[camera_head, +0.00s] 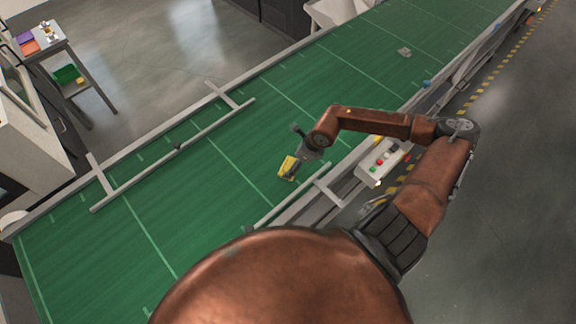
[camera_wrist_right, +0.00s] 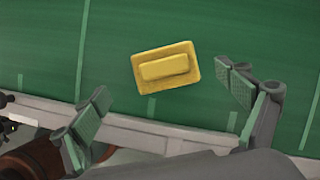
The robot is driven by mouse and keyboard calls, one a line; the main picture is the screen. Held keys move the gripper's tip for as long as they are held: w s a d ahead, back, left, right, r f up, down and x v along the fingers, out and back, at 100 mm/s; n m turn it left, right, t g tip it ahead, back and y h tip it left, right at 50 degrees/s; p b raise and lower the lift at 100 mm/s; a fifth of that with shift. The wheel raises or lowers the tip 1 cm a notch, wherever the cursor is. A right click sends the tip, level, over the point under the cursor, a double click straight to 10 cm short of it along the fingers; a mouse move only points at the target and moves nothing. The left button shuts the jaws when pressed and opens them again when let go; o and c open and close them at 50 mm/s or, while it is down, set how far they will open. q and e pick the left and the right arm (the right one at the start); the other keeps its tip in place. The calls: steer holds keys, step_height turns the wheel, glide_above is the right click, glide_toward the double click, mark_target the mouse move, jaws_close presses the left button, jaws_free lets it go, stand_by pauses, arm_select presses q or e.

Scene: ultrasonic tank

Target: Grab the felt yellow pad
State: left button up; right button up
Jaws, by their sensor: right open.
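The yellow pad (camera_head: 288,168) lies on the green conveyor belt in the head view, near the belt's right-hand edge. It is a flat yellow rectangle with a smaller raised block on top. In the right wrist view the yellow pad (camera_wrist_right: 166,68) lies slightly tilted, beyond and between the fingertips. My right gripper (camera_head: 300,157) is over the pad's upper right side in the head view. In the right wrist view my right gripper (camera_wrist_right: 170,95) is open, its fingers wide apart with nothing between them. My left gripper is not in view.
The green belt (camera_head: 190,190) has pale cross lines and is clear around the pad. Metal guide rails (camera_head: 180,150) run along it. A control box (camera_head: 379,162) with coloured buttons stands at its right edge. A small grey object (camera_head: 404,52) lies farther up the belt.

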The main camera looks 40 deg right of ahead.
mark_target(290, 164)
steer(key=shift+w+f, duration=0.1)
steer(key=shift+f, duration=0.2)
steer(key=p+x, duration=0.2)
steer(key=x, duration=0.2)
steer(key=shift+w+d+f, duration=0.1)
steer(key=shift+w+d, duration=0.1)
steer(key=shift+f, duration=0.2)
steer(key=c, duration=0.6)
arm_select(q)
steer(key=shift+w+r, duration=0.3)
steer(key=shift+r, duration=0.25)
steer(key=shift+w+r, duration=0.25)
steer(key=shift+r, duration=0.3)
arm_select(e)
steer(key=c, duration=0.6)
